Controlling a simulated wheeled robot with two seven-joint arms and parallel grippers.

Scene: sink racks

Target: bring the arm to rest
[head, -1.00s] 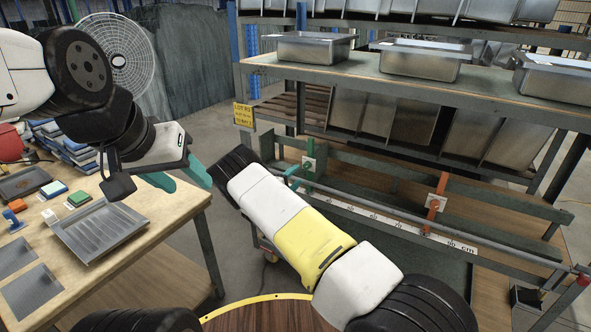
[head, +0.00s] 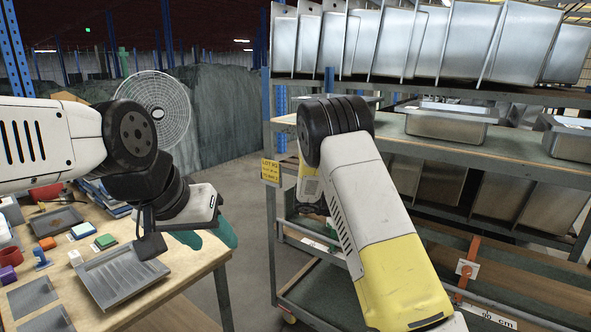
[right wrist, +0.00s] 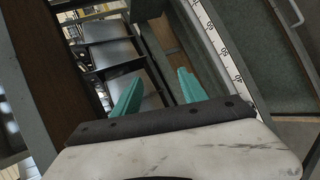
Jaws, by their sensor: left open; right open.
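My left gripper (head: 205,236) has teal fingers and hangs over the right part of the wooden table (head: 190,275), to the right of a grey ribbed tray (head: 120,279). It holds nothing that I can see. My right arm, white and yellow, is raised in front of the rack (head: 285,225); its gripper is hidden behind the arm in the head view. In the right wrist view my right gripper (right wrist: 158,88) shows two teal fingers spread apart with nothing between them. Rack bars and a white measuring scale (right wrist: 222,50) lie beyond the fingers.
The rack holds steel sinks (head: 445,122) on its shelf and more upright on top. A yellow label (head: 270,171) hangs at its left post. An orange stop (head: 467,268) stands lower down. A fan (head: 155,108) is behind. Floor shows between table and rack.

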